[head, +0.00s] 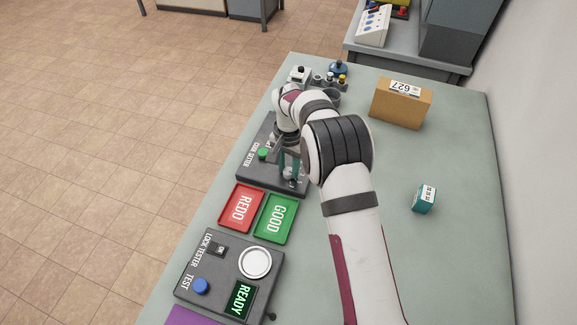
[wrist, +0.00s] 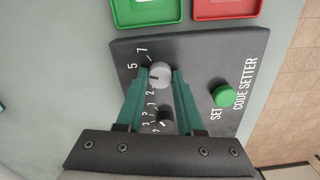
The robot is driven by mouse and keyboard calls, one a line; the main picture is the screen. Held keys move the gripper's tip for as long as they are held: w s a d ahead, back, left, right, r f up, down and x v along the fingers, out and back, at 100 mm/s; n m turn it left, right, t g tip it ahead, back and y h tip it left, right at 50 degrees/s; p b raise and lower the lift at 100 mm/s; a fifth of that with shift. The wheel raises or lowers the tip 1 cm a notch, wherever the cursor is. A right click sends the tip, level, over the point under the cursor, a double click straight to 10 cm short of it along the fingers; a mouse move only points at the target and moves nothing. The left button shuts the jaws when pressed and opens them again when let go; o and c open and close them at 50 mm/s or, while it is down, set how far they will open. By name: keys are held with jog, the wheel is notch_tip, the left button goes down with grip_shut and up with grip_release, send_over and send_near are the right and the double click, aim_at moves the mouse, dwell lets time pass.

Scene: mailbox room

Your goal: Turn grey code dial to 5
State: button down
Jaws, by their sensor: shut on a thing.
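The code setter (wrist: 220,60) is a dark panel with printed numbers and a green SET button (wrist: 223,95). It also shows in the head view (head: 248,172), partly behind my arm. In the wrist view, the light grey code dial (wrist: 160,72) sits between the green fingertips of my gripper (wrist: 160,80), which is shut on its sides. The numbers 5 and 7 are printed beside it on the far side. I cannot surely read where its pointer stands. A second, darker knob (wrist: 157,125) lies between the fingers nearer the palm, partly hidden. My gripper (head: 289,167) is over the panel in the head view.
A red REDO tray (head: 240,207) and a green GOOD tray (head: 275,218) lie close beside the panel. A cardboard box (head: 400,104) and a small teal-and-white block (head: 424,198) stand right of my arm.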

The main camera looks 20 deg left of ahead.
aim_at(289, 171)
dwell(0.3)
jog(key=c, duration=0.5)
grip_release()
notch_tip(289, 171, up, 16)
jog(key=shift+f, duration=0.1)
